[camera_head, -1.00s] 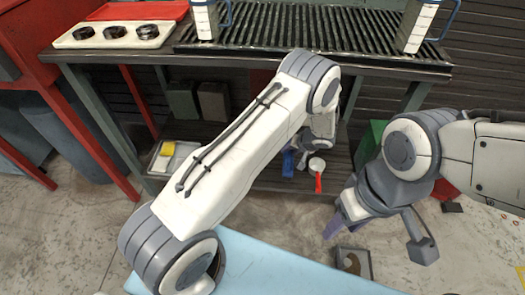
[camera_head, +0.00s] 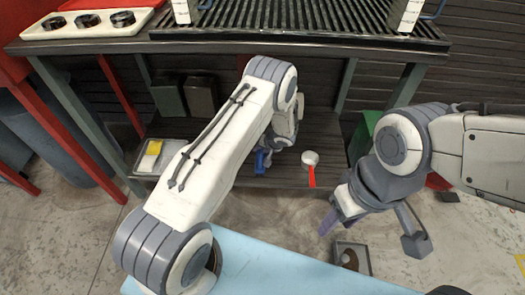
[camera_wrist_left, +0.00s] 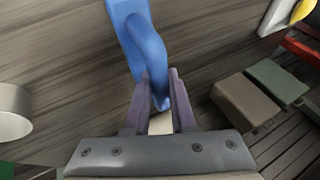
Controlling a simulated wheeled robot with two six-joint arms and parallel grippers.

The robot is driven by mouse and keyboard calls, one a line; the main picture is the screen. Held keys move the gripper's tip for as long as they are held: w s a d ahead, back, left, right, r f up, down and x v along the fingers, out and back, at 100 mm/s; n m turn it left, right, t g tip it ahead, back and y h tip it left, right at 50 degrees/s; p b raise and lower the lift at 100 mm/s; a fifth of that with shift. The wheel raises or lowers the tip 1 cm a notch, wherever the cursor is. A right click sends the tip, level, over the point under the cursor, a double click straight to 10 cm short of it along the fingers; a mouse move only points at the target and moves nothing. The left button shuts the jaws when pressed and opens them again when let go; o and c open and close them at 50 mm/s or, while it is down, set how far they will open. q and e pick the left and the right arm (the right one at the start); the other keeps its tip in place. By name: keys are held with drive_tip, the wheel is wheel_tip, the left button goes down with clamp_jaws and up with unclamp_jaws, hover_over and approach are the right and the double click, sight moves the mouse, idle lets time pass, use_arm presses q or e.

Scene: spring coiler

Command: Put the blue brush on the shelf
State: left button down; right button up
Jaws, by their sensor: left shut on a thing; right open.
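The blue brush (camera_head: 262,163) is in my left gripper, over the dark wooden lower shelf (camera_head: 225,172) under the bench. In the left wrist view the curved blue handle of the brush (camera_wrist_left: 146,42) runs between the purple fingers of my left gripper (camera_wrist_left: 158,84), which is shut on it. I cannot tell if the brush touches the shelf (camera_wrist_left: 60,60). In the head view my left arm hides most of that gripper. My right gripper (camera_head: 335,222) is open and empty, in front of the shelf.
A white pan with a red handle (camera_head: 310,160) sits on the shelf right of the brush. A tray with a yellow item (camera_head: 152,150) lies at the shelf's left. Dark boxes (camera_head: 199,97) stand behind. The bench top (camera_head: 120,45) is overhead.

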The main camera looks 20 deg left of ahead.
use_arm(q)
drive_tip(key=shift+f+b, duration=0.2)
drive_tip(key=shift+b, duration=0.1)
drive_tip(key=c, duration=0.8)
unclamp_jaws()
drive_tip(key=shift+r, duration=0.1)
drive_tip(key=shift+o, duration=0.2)
